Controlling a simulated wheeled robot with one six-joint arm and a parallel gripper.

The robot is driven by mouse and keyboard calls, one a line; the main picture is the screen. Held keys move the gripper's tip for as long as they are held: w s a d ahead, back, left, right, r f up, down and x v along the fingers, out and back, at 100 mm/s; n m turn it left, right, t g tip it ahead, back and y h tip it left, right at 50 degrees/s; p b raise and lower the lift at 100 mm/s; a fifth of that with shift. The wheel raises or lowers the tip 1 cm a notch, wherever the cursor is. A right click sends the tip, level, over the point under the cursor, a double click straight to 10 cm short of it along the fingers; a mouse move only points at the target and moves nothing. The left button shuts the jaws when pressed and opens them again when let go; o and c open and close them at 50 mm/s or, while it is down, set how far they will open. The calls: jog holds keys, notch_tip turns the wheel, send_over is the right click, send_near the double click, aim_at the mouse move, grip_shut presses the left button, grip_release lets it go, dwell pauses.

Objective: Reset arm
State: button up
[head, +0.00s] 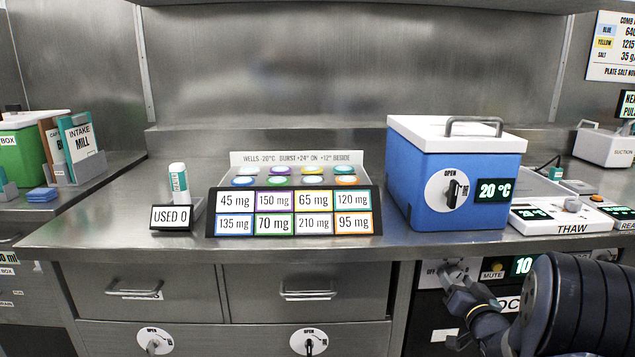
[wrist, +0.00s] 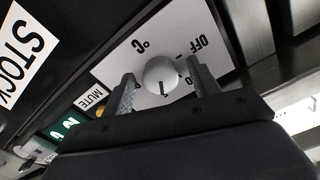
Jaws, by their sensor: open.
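My gripper (head: 455,275) is at the lower right in the head view, in front of a dial panel under the counter. In the wrist view my gripper (wrist: 165,82) is open, with one finger on each side of a round silver knob (wrist: 160,74). The knob sits on a white dial plate (wrist: 112,65) marked "OFF" and "°C". I cannot tell whether the fingers touch the knob. My dark arm (head: 575,305) covers much of the panel in the head view.
A yellow MUTE button (head: 492,275) and green display (head: 523,265) are beside the dial. The steel counter (head: 330,243) overhangs above. A blue box (head: 425,200) reading 20 °C, a rack of labelled wells (head: 293,212) and a THAW plate (head: 572,228) stand on it.

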jog(key=n+b, duration=0.2)
jog(key=n, duration=0.1)
jog(key=shift+f, duration=0.25)
jog(key=s+p, duration=0.2)
jog(key=s, duration=0.8)
jog(key=shift+s+d+r, duration=0.2)
jog(key=shift+s+r, duration=0.05)
jog(key=shift+a, duration=0.1)
